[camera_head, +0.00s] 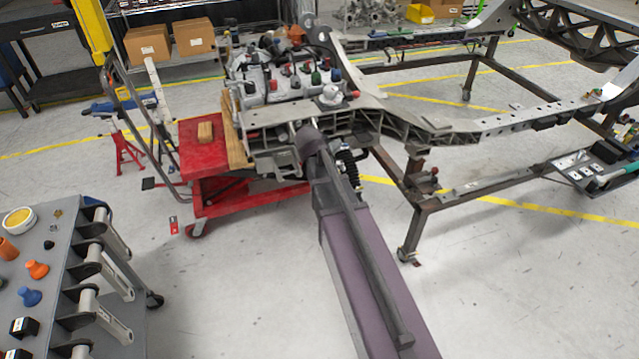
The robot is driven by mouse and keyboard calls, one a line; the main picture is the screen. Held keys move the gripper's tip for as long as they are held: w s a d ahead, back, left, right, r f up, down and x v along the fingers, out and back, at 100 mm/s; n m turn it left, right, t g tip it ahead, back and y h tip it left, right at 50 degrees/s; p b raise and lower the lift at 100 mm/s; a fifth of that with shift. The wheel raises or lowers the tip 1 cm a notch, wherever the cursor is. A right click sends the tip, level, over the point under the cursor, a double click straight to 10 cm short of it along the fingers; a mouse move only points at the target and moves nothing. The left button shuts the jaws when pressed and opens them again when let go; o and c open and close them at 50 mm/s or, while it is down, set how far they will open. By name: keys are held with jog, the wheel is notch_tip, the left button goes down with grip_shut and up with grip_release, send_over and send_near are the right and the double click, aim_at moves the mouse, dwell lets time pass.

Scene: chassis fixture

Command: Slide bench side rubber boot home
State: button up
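A black ribbed part (349,167), which looks like a rubber boot, hangs below the front edge of the metal chassis frame (425,128). It is just right of the upper end of my arm, and its far end is too small to make out. I cannot tell how far it sits along its shaft. My arm runs from the bottom of the view up to the frame and covers part of the area beside the boot. No gripper fingers show, so I cannot see whether the gripper touches anything.
A red lift cart (207,152) stands under the left end of the frame. A grey bench (45,290) with several small parts and brackets is at the lower left. A brown steel stand (414,222) carries the frame.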

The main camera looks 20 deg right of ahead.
jog(key=s+a+r+g+y+p, duration=0.1)
jog(key=s+a+r+p, duration=0.3)
jog(key=s, duration=0.5)
jog(key=a+y+p, duration=0.1)
jog(key=a, duration=0.1)
jog(key=shift+s+a+n+y, duration=0.2)
jog(key=shift+a+n+y, duration=0.1)
jog(key=shift+n+y, duration=0.1)
jog(key=s+a+r+g+y+p, duration=0.1)
jog(key=s+a+r+y+p, duration=0.1)
jog(key=s, duration=0.4)
jog(key=shift+s+a+r+n+p, duration=0.3)
jog(key=shift+a+r+p, duration=0.6)
jog(key=shift+a+p, duration=0.25)
